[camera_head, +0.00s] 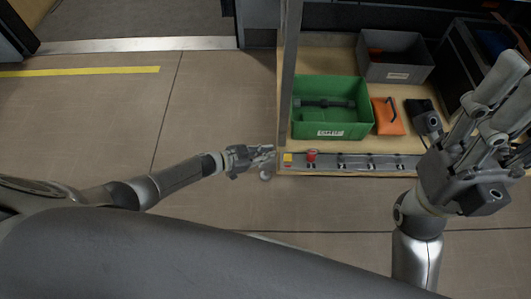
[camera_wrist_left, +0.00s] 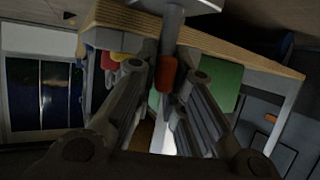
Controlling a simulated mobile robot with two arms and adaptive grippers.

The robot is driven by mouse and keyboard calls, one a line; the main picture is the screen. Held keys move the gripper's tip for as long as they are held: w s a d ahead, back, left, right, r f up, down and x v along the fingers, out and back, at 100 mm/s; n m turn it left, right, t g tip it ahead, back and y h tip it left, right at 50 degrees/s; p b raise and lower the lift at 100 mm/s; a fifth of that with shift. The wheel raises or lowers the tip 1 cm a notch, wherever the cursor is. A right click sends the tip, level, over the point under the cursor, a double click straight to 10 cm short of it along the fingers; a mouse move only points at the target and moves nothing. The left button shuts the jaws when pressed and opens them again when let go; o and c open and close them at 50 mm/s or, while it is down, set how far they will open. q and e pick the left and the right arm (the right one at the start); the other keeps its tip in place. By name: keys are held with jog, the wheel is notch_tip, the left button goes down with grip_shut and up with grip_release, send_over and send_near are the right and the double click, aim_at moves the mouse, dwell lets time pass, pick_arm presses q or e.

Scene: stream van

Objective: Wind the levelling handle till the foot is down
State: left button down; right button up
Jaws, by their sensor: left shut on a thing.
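My left gripper (camera_head: 256,158) is at the left front corner of the wooden bench, low beside its metal edge strip. In the left wrist view, its two fingers (camera_wrist_left: 165,100) are closed around an orange-red grip (camera_wrist_left: 167,73), which looks like the levelling handle's knob. A grey metal stem and disc (camera_wrist_left: 180,5) sit just above that grip in the wrist view. A small round grey part (camera_head: 266,175) shows below the fingers in the head view. I cannot make out the foot or its height. My right gripper (camera_head: 511,84) is open and empty above the bench's right side.
The bench (camera_head: 395,150) holds a green crate (camera_head: 331,135), a grey bin (camera_head: 396,74), an orange case (camera_head: 388,117) and a dark device (camera_head: 423,112). The floor to the left is clear.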

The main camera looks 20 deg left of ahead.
pick_arm(q)
jog(key=c, duration=1.5)
grip_release()
jog(key=v, duration=1.2)
